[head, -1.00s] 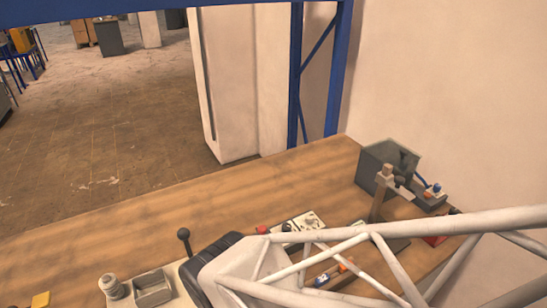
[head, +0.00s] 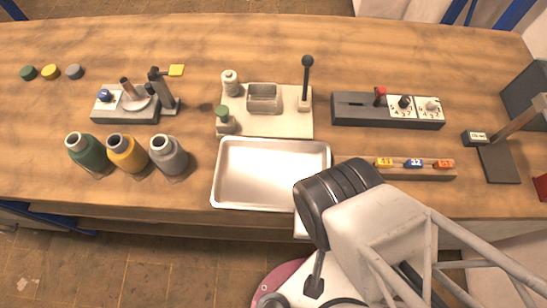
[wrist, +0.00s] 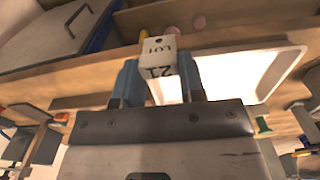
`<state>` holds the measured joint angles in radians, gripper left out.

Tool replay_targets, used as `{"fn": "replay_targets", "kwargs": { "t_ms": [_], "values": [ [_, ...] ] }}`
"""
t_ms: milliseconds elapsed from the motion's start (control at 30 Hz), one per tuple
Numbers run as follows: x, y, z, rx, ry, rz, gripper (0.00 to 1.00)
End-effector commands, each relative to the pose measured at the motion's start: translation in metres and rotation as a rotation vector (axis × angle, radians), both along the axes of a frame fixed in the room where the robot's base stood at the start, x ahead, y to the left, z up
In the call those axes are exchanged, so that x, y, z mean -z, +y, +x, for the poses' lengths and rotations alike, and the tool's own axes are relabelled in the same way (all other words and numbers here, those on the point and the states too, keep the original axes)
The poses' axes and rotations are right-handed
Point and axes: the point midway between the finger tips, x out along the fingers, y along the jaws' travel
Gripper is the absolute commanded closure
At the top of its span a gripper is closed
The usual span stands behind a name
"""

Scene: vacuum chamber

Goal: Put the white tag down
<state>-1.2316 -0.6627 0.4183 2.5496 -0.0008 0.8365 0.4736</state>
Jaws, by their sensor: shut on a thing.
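The white tag (wrist: 158,52) is between the two blue-grey fingers of my gripper (wrist: 158,78) in the wrist view. Its dark print, "LOT" and "21", appears upside down. My gripper is shut on it. In the head view my wrist hides the fingers and most or all of the tag, at the front edge of the bench just right of the metal tray (head: 262,175). The tray is empty. Its bright inside also shows behind the tag in the wrist view (wrist: 228,72).
A wooden rack (head: 420,175) with yellow, blue and orange tags lies right of the tray. A beige lever fixture (head: 290,125) stands behind the tray. Green, yellow and grey bottles (head: 168,158) stand left of it. A dark switch block (head: 360,113) is at back right.

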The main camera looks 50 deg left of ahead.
Motion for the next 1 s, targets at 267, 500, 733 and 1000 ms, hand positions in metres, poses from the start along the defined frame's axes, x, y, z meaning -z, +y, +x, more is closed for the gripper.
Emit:
{"fn": "replay_targets", "kwargs": {
  "t_ms": [267, 500, 733, 1000],
  "values": [
    [0.0, 0.001, 0.0, 0.0, 0.0, 0.0, 0.85],
    [0.001, 0.011, 0.005, 0.0, 0.001, -0.002, 0.85],
    [0.004, 0.034, 0.015, 0.0, 0.001, -0.002, 0.85],
    [0.007, 0.065, 0.029, 0.0, 0.001, -0.002, 0.85]
  ]
}}
